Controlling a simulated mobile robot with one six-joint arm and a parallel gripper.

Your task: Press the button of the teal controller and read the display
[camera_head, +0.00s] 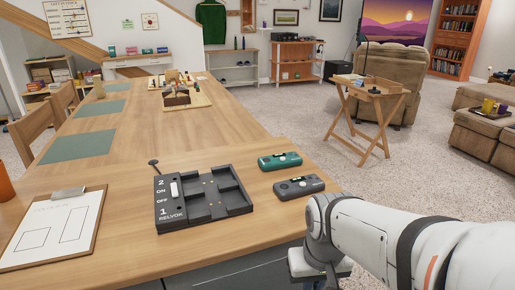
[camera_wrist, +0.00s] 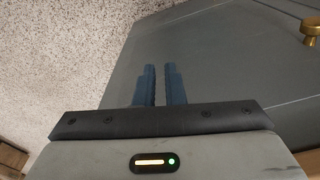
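The teal controller (camera_head: 280,161) lies on the near right part of the wooden table, close to its right edge. A small display strip shows on its top, too small to read, and I cannot make out its button clearly. A similar dark grey controller (camera_head: 299,187) lies just in front of it, nearer my arm. My gripper (camera_wrist: 160,68) shows in the wrist view with two blue fingers a narrow gap apart and nothing between them. It points at a grey cabinet surface (camera_wrist: 215,65). In the head view its fingers are hidden; my wrist is beside the table's right edge, apart from both controllers.
A black tray marked RELVOK (camera_head: 205,207) with a switch stands left of the controllers. A clipboard (camera_head: 55,228) lies at the near left. Green mats (camera_head: 78,147) and a game board (camera_head: 178,98) lie farther back. A folding table (camera_head: 366,92) stands right, across open carpet.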

